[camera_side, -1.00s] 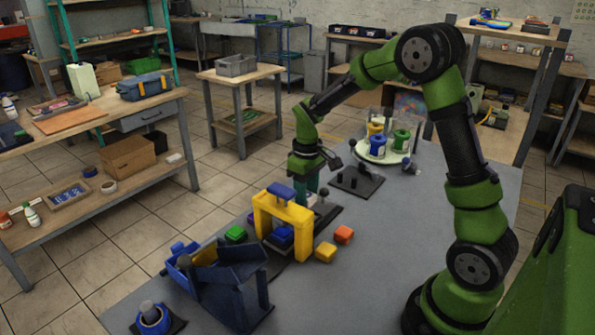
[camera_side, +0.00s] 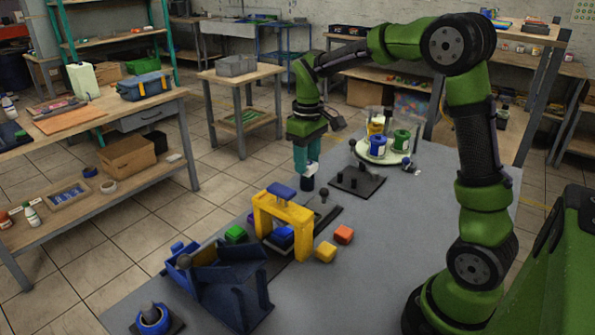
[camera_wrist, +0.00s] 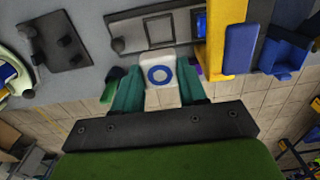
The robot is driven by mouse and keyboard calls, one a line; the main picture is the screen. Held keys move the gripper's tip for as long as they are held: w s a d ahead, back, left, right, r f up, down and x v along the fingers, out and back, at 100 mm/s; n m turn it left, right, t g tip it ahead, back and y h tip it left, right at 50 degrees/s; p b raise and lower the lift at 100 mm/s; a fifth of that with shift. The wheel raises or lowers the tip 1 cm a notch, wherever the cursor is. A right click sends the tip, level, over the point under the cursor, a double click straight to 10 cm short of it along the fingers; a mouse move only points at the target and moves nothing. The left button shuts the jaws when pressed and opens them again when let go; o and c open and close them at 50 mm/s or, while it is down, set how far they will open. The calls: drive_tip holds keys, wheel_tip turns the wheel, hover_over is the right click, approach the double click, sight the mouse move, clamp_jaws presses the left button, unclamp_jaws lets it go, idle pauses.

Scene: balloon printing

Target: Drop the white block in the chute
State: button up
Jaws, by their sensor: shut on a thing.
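The white block (camera_wrist: 161,94) has a blue ring on its face and sits between the teal fingers of my gripper (camera_wrist: 160,86) in the wrist view. My gripper (camera_side: 307,172) is shut on it and holds it above the far-left edge of the grey table in the side view. The block is mostly hidden by the fingers there; a small dark blue end shows under the fingertips. A dark blue structure with sloping walls (camera_side: 226,284), which looks like the chute, stands at the front left, well apart from my gripper.
A yellow press frame (camera_side: 298,219) with blue parts stands between my gripper and the blue structure. Green (camera_side: 236,233), yellow (camera_side: 326,252) and orange (camera_side: 344,234) blocks lie around it. A round tray with coloured pots (camera_side: 392,158) is behind. The table's right part is clear.

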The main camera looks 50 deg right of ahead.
wheel_tip(320, 180, up, 13)
drive_tip(key=a, duration=1.6)
drive_tip(key=s+a, duration=0.7)
drive_tip(key=a, duration=0.6)
drive_tip(key=shift+f, duration=6.6)
drive_tip(key=o, duration=1)
drive_tip(key=shift+o, duration=0.2)
wheel_tip(320, 180, up, 17)
